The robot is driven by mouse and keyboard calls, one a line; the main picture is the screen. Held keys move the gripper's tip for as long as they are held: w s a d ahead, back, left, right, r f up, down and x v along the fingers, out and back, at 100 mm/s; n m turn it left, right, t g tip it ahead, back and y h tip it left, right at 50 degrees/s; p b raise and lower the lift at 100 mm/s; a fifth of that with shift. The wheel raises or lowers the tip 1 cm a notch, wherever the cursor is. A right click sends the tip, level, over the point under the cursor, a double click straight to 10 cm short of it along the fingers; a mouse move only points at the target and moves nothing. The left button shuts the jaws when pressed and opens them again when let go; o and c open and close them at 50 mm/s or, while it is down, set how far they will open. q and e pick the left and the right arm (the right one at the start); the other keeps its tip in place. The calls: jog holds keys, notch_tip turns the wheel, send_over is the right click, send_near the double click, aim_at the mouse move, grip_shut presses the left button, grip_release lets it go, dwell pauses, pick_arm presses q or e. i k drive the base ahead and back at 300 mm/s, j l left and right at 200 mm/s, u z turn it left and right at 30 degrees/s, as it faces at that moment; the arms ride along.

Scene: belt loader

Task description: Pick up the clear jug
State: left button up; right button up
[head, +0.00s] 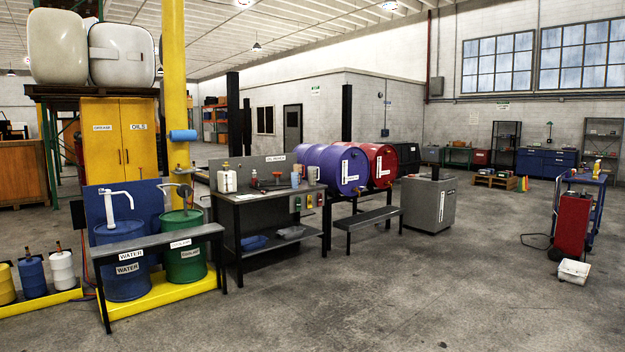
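A pale, see-through-looking jug (313,175) stands upright at the right end of the black workbench (262,197), beside the barrels. It is small in the view, so I cannot be sure that it is clear. A white container with a red part (227,180) stands at the bench's left end. A blue cup-like item (295,180) is just left of the pale jug. Neither of my grippers is in view.
A blue water barrel (122,262) and green coolant barrel (185,247) stand left of the bench, behind a low bench. Purple (340,168) and red (382,165) barrels lie on a rack to the right. A grey cabinet (428,203) stands beyond. The floor in front is clear.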

aim_at(311, 170)
jog(key=i+l, duration=0.1)
jog(key=i, duration=8.7)
jog(key=l+z, duration=0.05)
jog(key=l, duration=0.35)
